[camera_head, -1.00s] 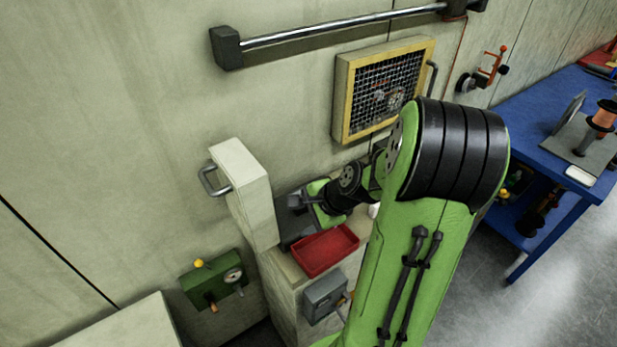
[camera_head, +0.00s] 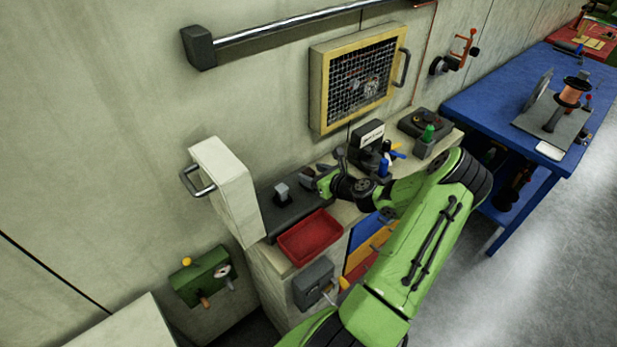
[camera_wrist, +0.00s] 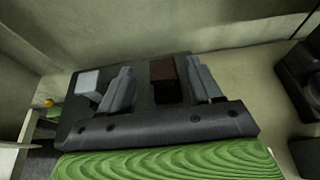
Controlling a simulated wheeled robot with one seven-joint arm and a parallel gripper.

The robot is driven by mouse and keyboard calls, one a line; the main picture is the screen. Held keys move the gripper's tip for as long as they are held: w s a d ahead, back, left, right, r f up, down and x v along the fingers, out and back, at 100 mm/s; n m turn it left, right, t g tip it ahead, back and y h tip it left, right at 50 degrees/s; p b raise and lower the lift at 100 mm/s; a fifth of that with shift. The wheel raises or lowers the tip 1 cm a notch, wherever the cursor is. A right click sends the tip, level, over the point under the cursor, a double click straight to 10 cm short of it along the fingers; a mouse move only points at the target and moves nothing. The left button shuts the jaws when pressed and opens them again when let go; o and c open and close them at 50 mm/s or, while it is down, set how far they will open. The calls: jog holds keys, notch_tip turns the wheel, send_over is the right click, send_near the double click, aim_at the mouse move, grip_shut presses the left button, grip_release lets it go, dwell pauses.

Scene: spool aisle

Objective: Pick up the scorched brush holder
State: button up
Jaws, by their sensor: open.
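A dark brown block (camera_wrist: 164,82), which looks like the scorched brush holder, stands on a dark grey tray (camera_wrist: 142,72). In the wrist view it shows between the two grey fingers of my gripper (camera_wrist: 161,68), closer to the right finger. The fingers are open, and I see a gap on the left side of the block. A light grey block (camera_wrist: 88,82) stands left of the fingers; it also shows in the head view (camera_head: 282,190). In the head view my gripper (camera_head: 322,170) is over the tray's right end, and I cannot make out the brown block there.
A red bin (camera_head: 310,236) sits in front of the tray. A pale box with a handle (camera_head: 226,185) stands to the left. A black labelled device (camera_head: 370,140) and blue and green items stand to the right. A yellow-framed mesh panel (camera_head: 358,80) hangs on the wall behind.

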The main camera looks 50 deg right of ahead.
aim_at(309, 172)
jog(key=x, duration=0.5)
jog(key=shift+d+f+p, duration=0.15)
jog(key=shift+p, duration=0.2)
jog(key=shift+s, duration=0.15)
jog(key=shift+c, duration=1.3)
jog(key=c, duration=0.8)
